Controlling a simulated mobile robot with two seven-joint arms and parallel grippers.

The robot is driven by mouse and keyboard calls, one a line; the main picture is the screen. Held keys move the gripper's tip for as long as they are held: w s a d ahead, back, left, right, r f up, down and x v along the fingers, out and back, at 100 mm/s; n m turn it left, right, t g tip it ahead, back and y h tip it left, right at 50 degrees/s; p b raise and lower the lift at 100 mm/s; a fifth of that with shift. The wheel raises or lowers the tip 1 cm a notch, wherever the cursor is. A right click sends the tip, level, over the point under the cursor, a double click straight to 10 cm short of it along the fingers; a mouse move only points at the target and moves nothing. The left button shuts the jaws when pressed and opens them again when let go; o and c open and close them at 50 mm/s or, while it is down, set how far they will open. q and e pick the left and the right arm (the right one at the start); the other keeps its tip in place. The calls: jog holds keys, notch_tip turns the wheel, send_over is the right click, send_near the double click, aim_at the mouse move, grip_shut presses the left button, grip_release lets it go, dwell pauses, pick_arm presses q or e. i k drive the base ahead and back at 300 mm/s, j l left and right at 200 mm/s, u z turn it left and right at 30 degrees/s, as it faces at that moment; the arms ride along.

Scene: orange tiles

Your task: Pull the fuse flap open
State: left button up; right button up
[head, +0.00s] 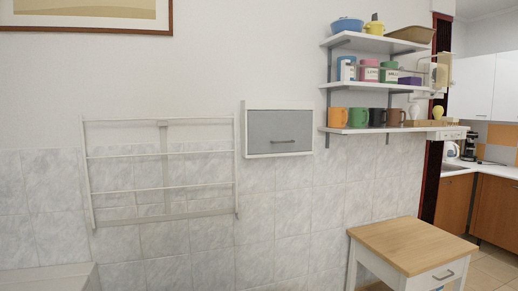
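The fuse flap (279,131) is a grey panel in a white wall box (248,149) right of the picture's centre. A horizontal bar handle (283,141) sits on its lower half. The flap looks shut, flush in its frame. Neither of my grippers shows in the head view, and nothing touches the flap or its handle.
A white wall rack (161,154) hangs left of the box. White shelves (372,130) with mugs, jars and bowls are close on its right. A wood-topped table (410,243) stands at lower right. The tiled wall (290,215) below the box is clear.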

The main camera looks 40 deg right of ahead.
aim_at(270, 132)
jog(key=z, duration=1.35)
jog(key=i+l+z, duration=0.2)
jog(key=l+z, duration=0.3)
jog(key=i+l+z, duration=0.25)
jog(key=z, duration=0.25)
jog(key=i+l+z, duration=0.2)
jog(key=z, duration=0.25)
jog(key=i+l, duration=0.15)
jog(key=i, duration=0.25)
jog(key=i+l, duration=0.15)
jog(key=i, duration=0.2)
jog(key=i+l, duration=0.1)
jog(key=i, duration=0.3)
jog(key=i+j+u, duration=0.1)
jog(key=u, duration=0.35)
jog(key=i+u, duration=0.55)
jog(key=u, duration=0.3)
jog(key=i+u, duration=0.35)
jog(key=i+l+u, duration=0.1)
jog(key=i+u, duration=0.25)
